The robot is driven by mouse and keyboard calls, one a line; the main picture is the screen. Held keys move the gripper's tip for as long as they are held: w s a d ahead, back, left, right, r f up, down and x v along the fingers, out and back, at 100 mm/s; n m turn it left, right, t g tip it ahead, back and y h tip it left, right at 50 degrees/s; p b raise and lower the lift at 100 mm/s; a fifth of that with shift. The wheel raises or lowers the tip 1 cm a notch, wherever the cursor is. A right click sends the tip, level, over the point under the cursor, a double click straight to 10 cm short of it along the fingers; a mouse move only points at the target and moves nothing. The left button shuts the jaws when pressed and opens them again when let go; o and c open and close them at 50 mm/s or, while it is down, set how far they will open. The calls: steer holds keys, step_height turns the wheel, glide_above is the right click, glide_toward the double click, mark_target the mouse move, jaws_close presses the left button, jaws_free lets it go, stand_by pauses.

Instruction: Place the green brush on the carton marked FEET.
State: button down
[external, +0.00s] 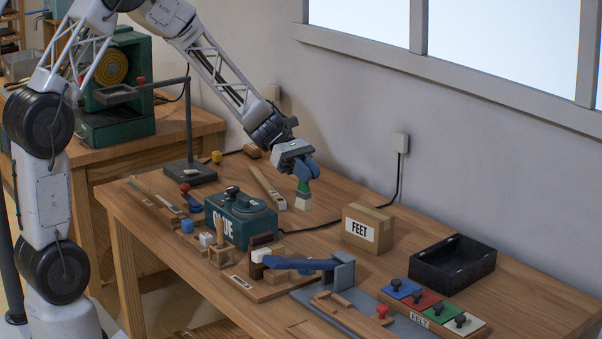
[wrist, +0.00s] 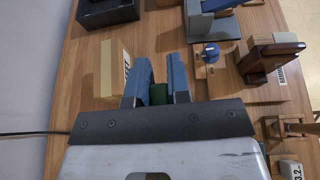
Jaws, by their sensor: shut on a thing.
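The green brush (external: 303,187) has a green handle and pale bristles pointing down. My gripper (external: 304,175) is shut on its handle and holds it upright above the table, apart from the carton. In the wrist view the green handle (wrist: 158,94) shows between the blue fingers (wrist: 158,88); the bristles are hidden there. The carton marked FEET (external: 367,228) is a brown box with a white label, standing to the right of the brush in the external view. In the wrist view the carton (wrist: 105,72) lies ahead and left of the fingers. Its top is bare.
A black open tray (external: 452,264) stands right of the carton. A teal GLUE box (external: 240,217) and a blue lever tool (external: 300,264) stand on the near side. Coloured knobbed blocks (external: 432,306) are at the front right. A black cable runs behind the carton to a wall socket (external: 401,142).

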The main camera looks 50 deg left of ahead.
steer(key=s+d+r, duration=0.2)
steer(key=d+r, duration=0.2)
steer(key=d, duration=0.2)
steer(key=shift+s+m+g, duration=0.15)
steer(key=shift+m+g, duration=0.15)
steer(key=shift+g, duration=0.1)
steer(key=shift+d, duration=0.1)
steer(key=w+d+f, duration=0.1)
steer(key=w+d, duration=0.2)
steer(key=w, duration=1.2)
steer(key=shift+w+d+f, duration=0.15)
steer(key=shift+w, duration=0.2)
steer(key=shift+f, duration=0.1)
steer(key=shift+f, duration=1.7)
steer(key=shift+f, duration=0.1)
steer(key=c, duration=1.1)
jaws_free()
